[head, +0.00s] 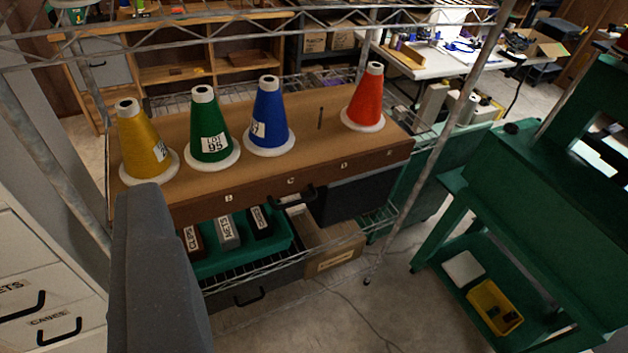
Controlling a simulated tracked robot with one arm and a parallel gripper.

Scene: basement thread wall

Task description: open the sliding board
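A brown wooden board unit (255,186) lies on a wire rack shelf, its front edge marked with small letter labels. A black handle (293,197) sits at the front near its middle. A dark panel (365,190) shows below the board's front at the right, beside an open gap; I cannot tell which part slides. Yellow (146,141), green (211,127), blue (268,119) and red (366,98) thread cones stand on top. A grey part of my gripper (155,270) fills the lower left, apart from the handle. Its fingertips cannot be made out.
A green bin (205,267) with labelled boxes and a cardboard box (335,253) stand on the lower shelf. A rack post (440,140) rises at the right. A green bench (540,190) stands farther right, white drawers (40,285) at left. Floor between rack and bench is open.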

